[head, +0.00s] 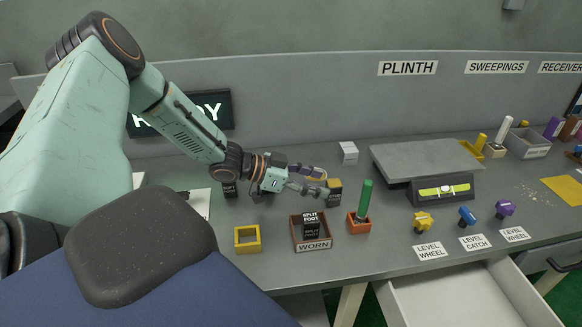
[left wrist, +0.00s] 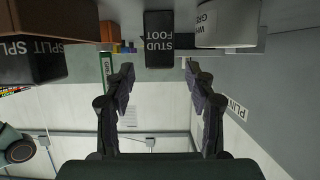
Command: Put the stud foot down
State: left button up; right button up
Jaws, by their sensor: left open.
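The stud foot (left wrist: 158,40) is a black block with white lettering, upside down in the left wrist view, centred just past my fingertips. A dark block with a yellowish top (head: 335,196), probably the same one, stands on the bench in the head view. My left gripper (head: 322,182) points right along the bench, its tips close beside that block. Its fingers show spread apart in the left wrist view (left wrist: 159,85), with nothing held between them. I cannot tell whether the tips touch the block. My right gripper is not in view.
A brown WORN tray (head: 312,247) holds split feet in front. A green handle (head: 366,200) stands in an orange holder. A yellow square frame (head: 247,239) lies left. A white block (head: 348,152) and grey plinth (head: 425,159) stand behind. A drawer (head: 470,297) is open below.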

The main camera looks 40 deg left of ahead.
pick_arm(q)
jog(key=shift+o, duration=0.2)
jog(key=p+v, duration=0.5)
jog(key=v, duration=0.1)
jog(key=shift+s+a+p, duration=0.2)
jog(key=shift+p, duration=0.15)
jog(key=shift+o, duration=0.4)
jog(key=shift+w+r, duration=0.15)
jog(key=shift+r, duration=0.15)
jog(key=w+d+r+m+g+y+b, duration=0.1)
jog(key=w+d+r+g, duration=0.25)
jog(key=w+d, duration=0.8)
jog(key=n+g+y, duration=0.4)
jog(key=n+y, duration=0.7)
jog(key=n, duration=0.8)
send_over(335, 185)
jog(key=s+d, duration=0.1)
jog(key=d, duration=0.1)
jog(key=shift+s+a+f+b, duration=0.15)
jog(key=shift+f+b, duration=0.25)
jog(key=shift+f, duration=0.55)
jog(key=shift+f+g, duration=0.25)
jog(key=shift+f, duration=0.05)
jog(key=b+x, duration=0.1)
jog(key=x, duration=0.6)
jog(key=shift+f+b, duration=0.1)
jog(key=shift+b, duration=0.2)
